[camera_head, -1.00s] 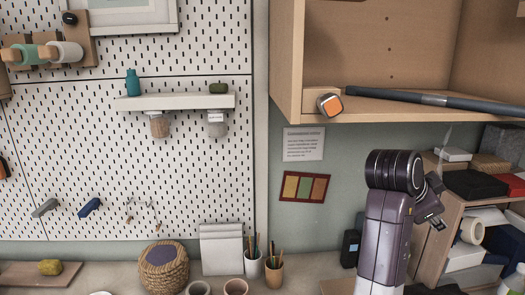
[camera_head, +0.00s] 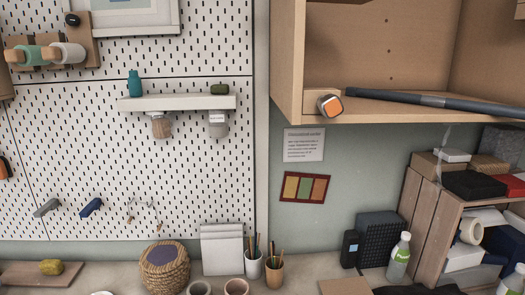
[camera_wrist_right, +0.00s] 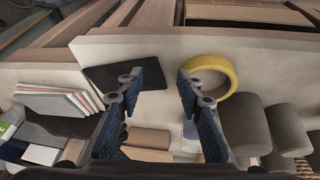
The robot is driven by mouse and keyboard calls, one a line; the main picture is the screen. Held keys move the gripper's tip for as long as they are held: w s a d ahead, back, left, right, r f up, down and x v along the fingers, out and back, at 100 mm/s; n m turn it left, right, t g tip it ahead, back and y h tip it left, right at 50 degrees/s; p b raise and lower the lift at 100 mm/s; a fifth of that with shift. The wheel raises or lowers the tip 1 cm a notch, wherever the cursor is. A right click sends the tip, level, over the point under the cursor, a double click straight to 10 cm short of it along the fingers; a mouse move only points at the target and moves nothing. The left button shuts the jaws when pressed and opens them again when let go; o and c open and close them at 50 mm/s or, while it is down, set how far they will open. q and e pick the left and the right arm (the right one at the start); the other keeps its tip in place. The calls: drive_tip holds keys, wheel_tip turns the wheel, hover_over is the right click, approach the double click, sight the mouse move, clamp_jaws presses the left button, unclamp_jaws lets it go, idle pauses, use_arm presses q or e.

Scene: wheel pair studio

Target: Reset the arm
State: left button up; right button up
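My right gripper (camera_wrist_right: 161,98) shows in the right wrist view. Its two dark blue fingers stand wide apart with nothing between them, so it is open. Behind and around the fingers lie a yellow roll of tape (camera_wrist_right: 228,66), a flat black sheet (camera_wrist_right: 112,78) and a brown box (camera_wrist_right: 148,138); their exact distance from the fingers is unclear. Neither arm and neither gripper shows in the head view. My left gripper is hidden from both views.
In the head view, a wooden cabinet (camera_head: 288,70) overhangs the upper right. Below it stand a wooden crate (camera_head: 424,232) and a bottle (camera_head: 399,258). Cups with pencils (camera_head: 274,270) and a woven basket (camera_head: 164,268) stand along the counter. A pegboard (camera_head: 150,190) covers the left wall.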

drive_tip(key=s+a+f+n+g+y, duration=0.1)
drive_tip(key=s+a+n, duration=0.1)
drive_tip(key=s+a, duration=0.35)
drive_tip(key=s+d+f+g+b, duration=0.1)
drive_tip(key=s+f+b, duration=0.15)
drive_tip(key=f, duration=1.55)
drive_tip(key=s+d+f+b, duration=0.15)
drive_tip(key=f+b, duration=0.25)
drive_tip(key=f, duration=1.4)
drive_tip(key=s+d+f+g+b, duration=0.1)
drive_tip(key=s+d+f+b, duration=0.1)
drive_tip(key=s+f, duration=1.3)
drive_tip(key=shift+s+d+f+b, duration=0.3)
drive_tip(key=shift+s+f+b, duration=0.1)
drive_tip(key=shift+f+b, duration=0.35)
drive_tip(key=shift+f, duration=0.1)
